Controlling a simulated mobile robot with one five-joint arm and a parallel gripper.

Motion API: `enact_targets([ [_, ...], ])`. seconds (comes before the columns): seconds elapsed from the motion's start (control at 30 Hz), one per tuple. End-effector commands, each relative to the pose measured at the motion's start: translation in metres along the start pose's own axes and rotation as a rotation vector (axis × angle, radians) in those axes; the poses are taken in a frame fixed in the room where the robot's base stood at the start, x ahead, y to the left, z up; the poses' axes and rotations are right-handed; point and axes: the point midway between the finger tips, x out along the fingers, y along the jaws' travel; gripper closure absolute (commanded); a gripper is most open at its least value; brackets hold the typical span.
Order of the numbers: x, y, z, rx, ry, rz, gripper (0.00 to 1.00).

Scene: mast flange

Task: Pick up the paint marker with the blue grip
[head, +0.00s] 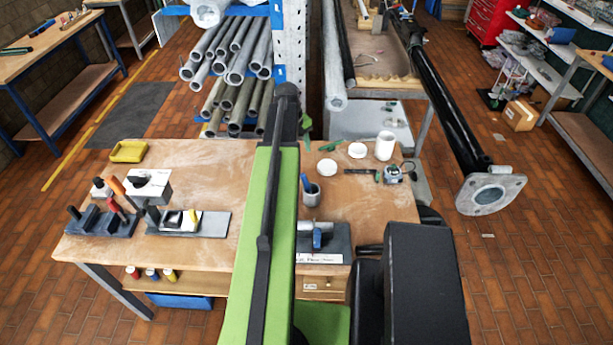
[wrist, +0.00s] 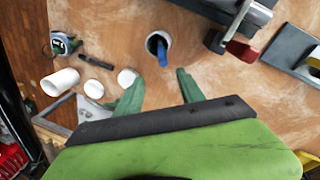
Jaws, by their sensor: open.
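The blue-gripped marker (head: 305,181) stands tilted in a small grey cup (head: 311,197) on the wooden bench, right of my arm in the head view. In the wrist view the marker (wrist: 162,54) leans in the round mouth of the cup (wrist: 151,40); its lower part is hidden inside. My gripper (wrist: 158,82) is open and empty, with its two green fingers spread; the cup shows just beyond the gap between them. In the head view my gripper (head: 315,134) shows only partly beside my arm, farther back than the cup.
White discs (head: 357,150), a white cylinder (head: 385,146), a tape measure (head: 393,174) and a dark pen-like item (head: 360,172) lie to the right. A dark fixture with a blue part (head: 317,236) stands in front of the cup. A red-handled tool (wrist: 241,51) is close by.

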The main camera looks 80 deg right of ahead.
Motion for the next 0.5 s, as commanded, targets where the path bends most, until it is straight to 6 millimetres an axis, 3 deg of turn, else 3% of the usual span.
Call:
enact_targets([
  [0.23, 0.018, -0.001, 0.0, 0.001, 0.0, 0.001, 0.54],
  [0.5, 0.076, -0.002, -0.001, 0.0, 0.0, 0.0, 0.54],
])
